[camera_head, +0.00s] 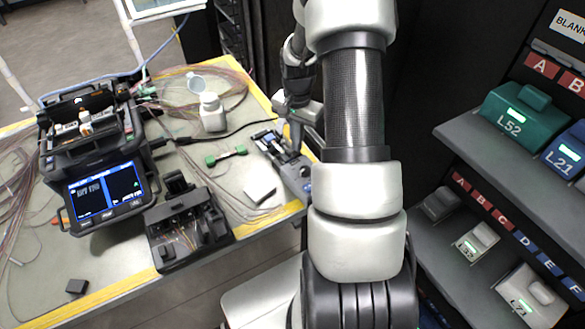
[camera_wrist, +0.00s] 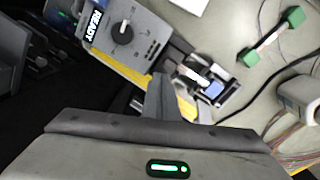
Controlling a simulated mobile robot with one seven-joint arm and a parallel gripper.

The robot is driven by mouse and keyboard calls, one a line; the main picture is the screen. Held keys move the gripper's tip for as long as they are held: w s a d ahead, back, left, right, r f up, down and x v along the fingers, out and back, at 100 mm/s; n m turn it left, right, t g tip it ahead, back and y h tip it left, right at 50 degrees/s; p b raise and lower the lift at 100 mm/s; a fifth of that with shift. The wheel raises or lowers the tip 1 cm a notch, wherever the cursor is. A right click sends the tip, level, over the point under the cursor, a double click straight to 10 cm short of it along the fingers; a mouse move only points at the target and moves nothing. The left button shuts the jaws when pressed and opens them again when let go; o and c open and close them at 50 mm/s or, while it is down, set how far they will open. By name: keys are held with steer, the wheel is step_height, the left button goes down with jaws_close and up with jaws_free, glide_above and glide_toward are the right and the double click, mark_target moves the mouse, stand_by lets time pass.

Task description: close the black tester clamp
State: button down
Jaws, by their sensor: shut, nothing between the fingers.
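The tester (camera_head: 298,178) is a grey box at the right end of the table, partly hidden behind my arm. In the wrist view its grey body (camera_wrist: 140,45) shows a black knob and a lit "READY" label. Its black clamp (camera_head: 268,138) sits at the end away from the knob. In the wrist view the clamp (camera_wrist: 205,82) shows a pale bluish inner face and metal parts, and it looks raised open. My gripper (camera_head: 296,148) points down beside the clamp. Its fingers (camera_wrist: 166,96) are shut and empty, close to the clamp's edge; contact cannot be told.
A green-ended part (camera_head: 226,156) and a white block (camera_head: 260,191) lie left of the tester. A white bottle (camera_head: 212,112), a black cable, a fusion splicer (camera_head: 100,160) and a black tool (camera_head: 186,226) stand further left. Shelves (camera_head: 455,130) with boxes are at right.

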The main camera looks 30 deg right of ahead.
step_height(320, 180, up, 7)
steer(key=d+p, duration=0.1)
steer(key=p, duration=0.3)
stand_by(0.5)
steer(key=shift+w, duration=0.1)
steer(key=s+a+r+n+t+p, duration=0.1)
steer(key=s+a+r+n, duration=0.1)
steer(key=a+r, duration=0.35)
steer(key=s+a+r+n+t+p, duration=0.1)
steer(key=s+a+r, duration=0.1)
steer(key=r, duration=0.6)
steer(key=s+a+r+n+p, duration=0.1)
steer(key=a+r+n, duration=0.15)
steer(key=r, duration=0.45)
steer(key=s+a+r+n+t+p, duration=0.1)
steer(key=s+a+r+n, duration=0.2)
steer(key=s+a+r, duration=0.2)
steer(key=s+a+r+n+t+p, duration=0.1)
steer(key=s+a+r, duration=0.4)
steer(key=s, duration=0.5)
steer(key=shift+s+a+r+n+t, duration=0.15)
steer(key=shift+s+r+n+t, duration=0.25)
steer(key=shift+n+t, duration=0.65)
